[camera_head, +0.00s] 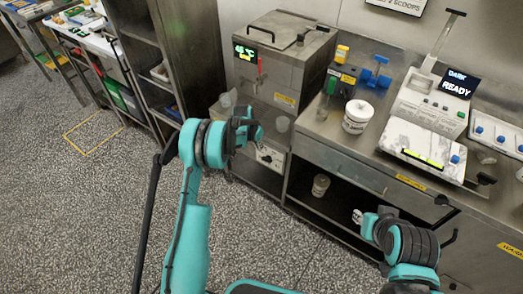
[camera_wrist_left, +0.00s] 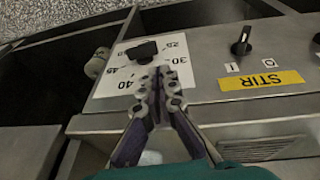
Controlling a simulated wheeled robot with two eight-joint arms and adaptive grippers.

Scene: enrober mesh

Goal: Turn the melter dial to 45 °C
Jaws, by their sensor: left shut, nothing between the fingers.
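The melter (camera_head: 285,60) is a steel cabinet with a small green display (camera_head: 245,52); it reads forty-something °C, the last digit unclear. Its dial is a black knob (camera_wrist_left: 143,50) on a white scale plate (camera_wrist_left: 112,84), with 25, 30, 40 and 45 legible. The plate also shows in the head view (camera_head: 270,156). My left gripper (camera_wrist_left: 155,74) is shut and empty, its fingertips over the plate right by the knob; I cannot tell whether they touch it. It also shows in the head view (camera_head: 252,132). My right gripper (camera_head: 371,222) is low at right, its fingers unclear.
A black STIR switch (camera_wrist_left: 242,42) sits beside the dial plate, above a yellow label (camera_wrist_left: 262,80). A white tub (camera_head: 357,117) and a scale-like READY machine (camera_head: 425,120) stand on the right counter. Open floor (camera_head: 90,210) lies at left.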

